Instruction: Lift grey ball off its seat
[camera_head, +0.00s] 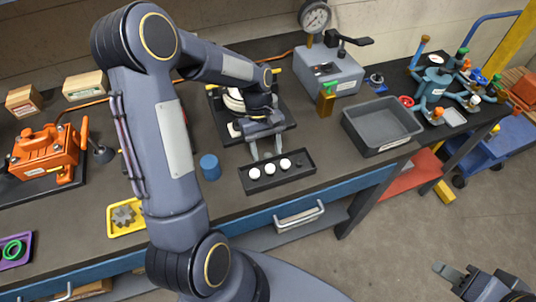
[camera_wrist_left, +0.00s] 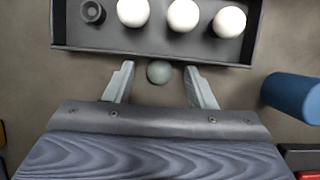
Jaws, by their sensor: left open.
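The small grey ball (camera_wrist_left: 159,71) shows in the left wrist view, just outside the long edge of a black tray (camera_wrist_left: 150,47). My left gripper (camera_wrist_left: 159,66) is open, with one finger on each side of the ball and a gap on both sides. The seat under the ball cannot be made out. In the head view my left gripper (camera_head: 266,146) points down at the back edge of the tray (camera_head: 277,184); the ball is not clear there. My right gripper (camera_head: 460,270) is at the bottom right, away from the table; its jaw opening is unclear.
The tray holds three white balls (camera_head: 269,169) and a dark empty seat (camera_head: 299,163). A blue cylinder (camera_head: 210,167) stands left of the tray. A grey bin (camera_head: 382,126) stands to the right. A black-based device (camera_head: 228,114) lies behind my left gripper.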

